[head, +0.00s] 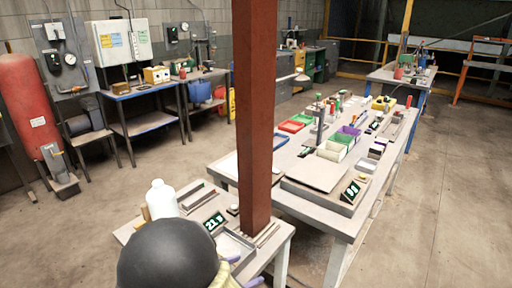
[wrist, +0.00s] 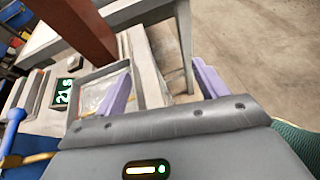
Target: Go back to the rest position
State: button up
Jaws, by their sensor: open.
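My gripper (wrist: 163,78) shows in the wrist view with its two purple fingers spread apart and nothing between them. The left finger overlaps a grey tray (wrist: 84,86) in the picture, and the right finger appears near the table's edge. In the head view my gripper (head: 246,270) is at the bottom, its purple fingertips low beside the near table (head: 262,256). A dark rounded part of my arm hides the near table's front left. I cannot tell how high the fingers are above the table.
A rust-red post (head: 256,110) rises beside the near table. A white bottle (head: 161,198) and a green-lit display (head: 214,222) stand on it. Behind is a long workbench (head: 345,222) with bins and tools. A red tank (head: 30,115) stands left. Floor at right is clear.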

jog(key=s+d+m+g+y, duration=0.45)
jog(key=d+m, duration=0.35)
jog(key=m, duration=0.2)
jog(key=s+d+m+g+y, duration=0.3)
jog(key=s+d+m+g, duration=0.2)
jog(key=d+m, duration=0.4)
notch_tip(320, 180, up, 16)
jog(key=d+m+t+y+p, duration=0.1)
jog(key=m+t+y+p, duration=0.1)
jog(key=m+p, duration=0.5)
jog(key=p, duration=0.6)
jog(key=shift+d+r+t, duration=0.15)
jog(key=shift+d+t, duration=0.2)
